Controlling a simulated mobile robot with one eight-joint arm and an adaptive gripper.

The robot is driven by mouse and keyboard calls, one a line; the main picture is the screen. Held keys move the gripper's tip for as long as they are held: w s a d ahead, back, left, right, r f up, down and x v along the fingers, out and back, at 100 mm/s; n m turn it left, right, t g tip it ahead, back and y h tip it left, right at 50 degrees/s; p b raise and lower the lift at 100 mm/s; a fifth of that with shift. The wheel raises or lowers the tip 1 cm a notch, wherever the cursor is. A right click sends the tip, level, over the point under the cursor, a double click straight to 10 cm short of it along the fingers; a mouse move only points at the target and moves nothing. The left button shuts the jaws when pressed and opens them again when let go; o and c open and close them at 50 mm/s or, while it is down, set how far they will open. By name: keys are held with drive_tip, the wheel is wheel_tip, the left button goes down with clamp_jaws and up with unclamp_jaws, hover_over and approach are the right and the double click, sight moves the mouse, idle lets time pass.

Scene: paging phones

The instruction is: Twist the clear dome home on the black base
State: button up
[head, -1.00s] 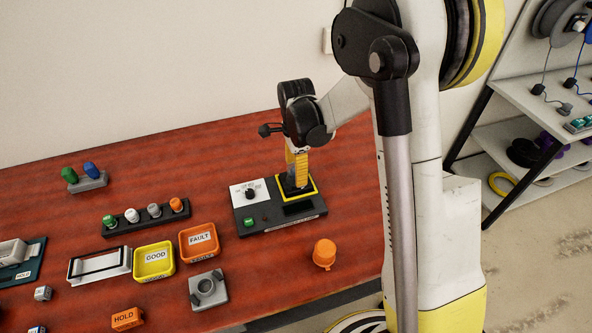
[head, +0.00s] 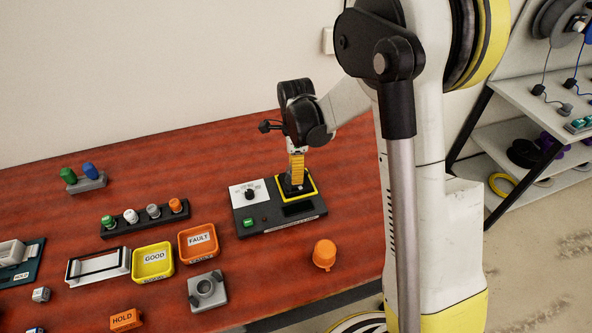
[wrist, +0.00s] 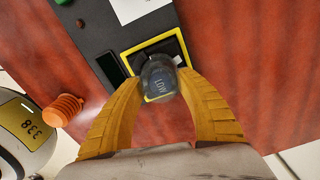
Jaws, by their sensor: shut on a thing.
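In the head view my gripper (head: 296,182) points down at the yellow-bordered square on the dark control box. The black base (wrist: 176,48) shows partly inside that yellow border, beyond the dome. The dome appears to be over or on the base. I cannot tell whether it is fully seated.
The dark control box (head: 250,228) has a white dial plate (head: 240,195) and a green button. An orange knobbed piece (head: 324,254) stands near its front right. The wood bench is clear behind the box.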

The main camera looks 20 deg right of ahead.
drive_tip(key=shift+m, duration=1.2)
drive_tip(key=shift+m+b, duration=0.45)
drive_tip(key=shift+m, duration=0.75)
drive_tip(key=shift+a+m, duration=0.1)
drive_tip(key=shift+m, duration=0.5)
drive_tip(key=shift+s+m, duration=0.1)
drive_tip(key=shift+m, duration=0.5)
drive_tip(key=shift+m+b, duration=0.4)
drive_tip(key=shift+m, duration=0.8)
